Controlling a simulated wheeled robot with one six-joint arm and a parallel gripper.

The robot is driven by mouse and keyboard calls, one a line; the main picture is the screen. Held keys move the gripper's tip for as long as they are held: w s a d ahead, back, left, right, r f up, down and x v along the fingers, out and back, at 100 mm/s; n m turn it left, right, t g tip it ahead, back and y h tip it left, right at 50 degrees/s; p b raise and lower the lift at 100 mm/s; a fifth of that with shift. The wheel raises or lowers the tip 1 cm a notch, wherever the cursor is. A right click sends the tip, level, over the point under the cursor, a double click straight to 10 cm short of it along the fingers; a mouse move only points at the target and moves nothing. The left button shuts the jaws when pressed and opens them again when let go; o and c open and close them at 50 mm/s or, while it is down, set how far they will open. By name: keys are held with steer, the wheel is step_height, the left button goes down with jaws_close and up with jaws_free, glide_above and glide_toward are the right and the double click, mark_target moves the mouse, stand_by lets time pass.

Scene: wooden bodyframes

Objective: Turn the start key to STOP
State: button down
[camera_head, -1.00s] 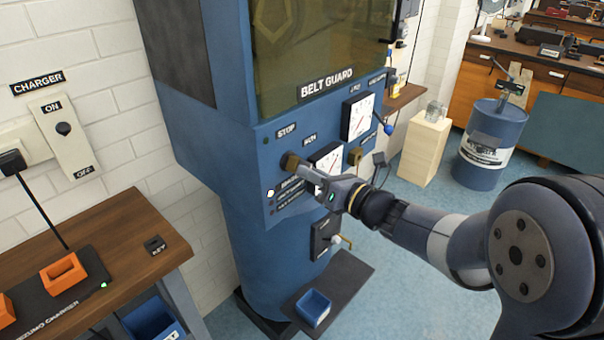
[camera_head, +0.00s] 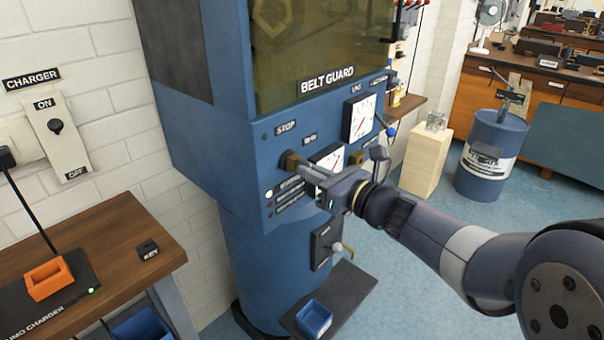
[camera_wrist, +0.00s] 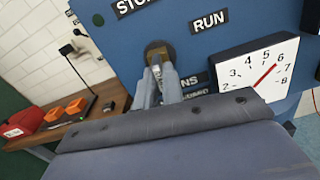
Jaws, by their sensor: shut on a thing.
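The brass start key switch (camera_head: 290,160) is on the blue machine's sloping panel. The STOP label (camera_head: 286,127) is above it, and the RUN label (camera_head: 310,138) is up and to its right. My gripper (camera_head: 303,169) reaches in from the right and is shut on the key.
A white dial gauge (camera_head: 359,118) and a smaller gauge (camera_head: 328,158) sit close to my gripper. A lit lamp (camera_head: 269,194) is below the key. The belt guard window (camera_head: 320,50) is above. A wooden bench (camera_head: 115,250) with a charger stands left.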

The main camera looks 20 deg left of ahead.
steer(key=shift+f+n+b, duration=0.15)
steer(key=shift+n+b, duration=0.25)
steer(key=c, duration=1.5)
jaws_free()
steer(key=shift+o, duration=0.2)
steer(key=v, duration=1.1)
steer(key=shift+w, duration=0.1)
steer(key=w+a+m+p, duration=0.1)
steer(key=w+a, duration=0.3)
steer(key=a, duration=0.6)
steer(key=shift+p, duration=0.4)
